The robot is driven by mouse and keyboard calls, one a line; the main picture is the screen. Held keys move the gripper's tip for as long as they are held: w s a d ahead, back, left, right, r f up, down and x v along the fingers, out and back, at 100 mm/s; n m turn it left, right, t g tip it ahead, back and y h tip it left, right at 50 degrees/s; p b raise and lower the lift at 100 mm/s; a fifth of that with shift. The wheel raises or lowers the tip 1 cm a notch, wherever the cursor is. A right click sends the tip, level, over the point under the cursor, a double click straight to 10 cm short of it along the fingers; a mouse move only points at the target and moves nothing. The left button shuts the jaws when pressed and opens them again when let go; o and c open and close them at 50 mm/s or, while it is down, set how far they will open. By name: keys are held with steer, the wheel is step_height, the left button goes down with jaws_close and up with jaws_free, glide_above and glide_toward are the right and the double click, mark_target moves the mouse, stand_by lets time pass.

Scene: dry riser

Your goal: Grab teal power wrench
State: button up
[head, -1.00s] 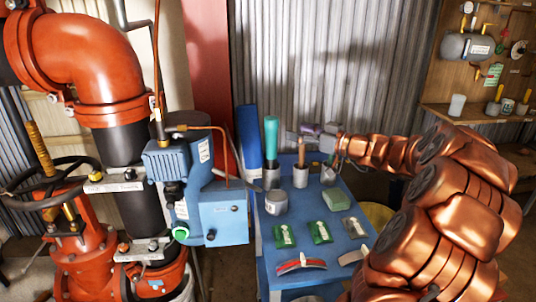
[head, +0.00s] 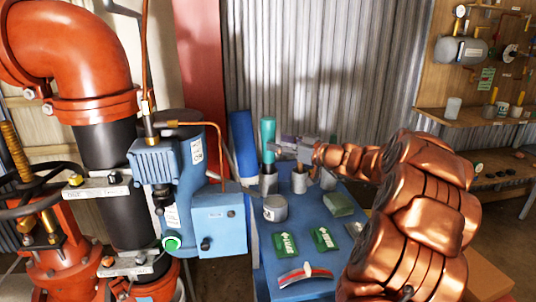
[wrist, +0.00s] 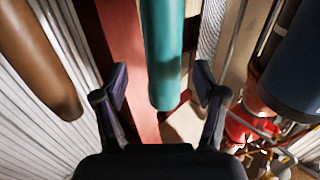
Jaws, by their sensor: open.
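The teal power wrench (head: 268,138) stands upright in a grey cup (head: 268,181) on the blue cart. In the wrist view its teal handle (wrist: 163,50) hangs into the picture between my two fingers, with a gap on each side. My gripper (head: 282,149) is at the handle's right side in the head view, at about mid-height of the teal part. The gripper (wrist: 162,88) is open, with dark fingers left and right of the handle. The wrench's lower end is hidden in the cup.
A brown handle (wrist: 35,60) is close by on the left in the wrist view. On the blue cart (head: 262,285) are other cups (head: 299,182), a grey round container (head: 275,208), green packets (head: 285,244) and a green block (head: 338,204). A blue machine (head: 220,220) stands left of the cart.

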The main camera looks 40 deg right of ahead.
mark_target(268, 138)
steer(key=shift+r+p+x, duration=0.15)
steer(key=shift+p+x, duration=0.05)
steer(key=shift+x, duration=0.85)
steer(key=shift+r+p+x, duration=0.1)
steer(key=shift+p+x, duration=0.05)
steer(key=shift+x, duration=0.85)
steer(key=shift+a, duration=0.2)
steer(key=shift+c, duration=0.2)
jaws_close()
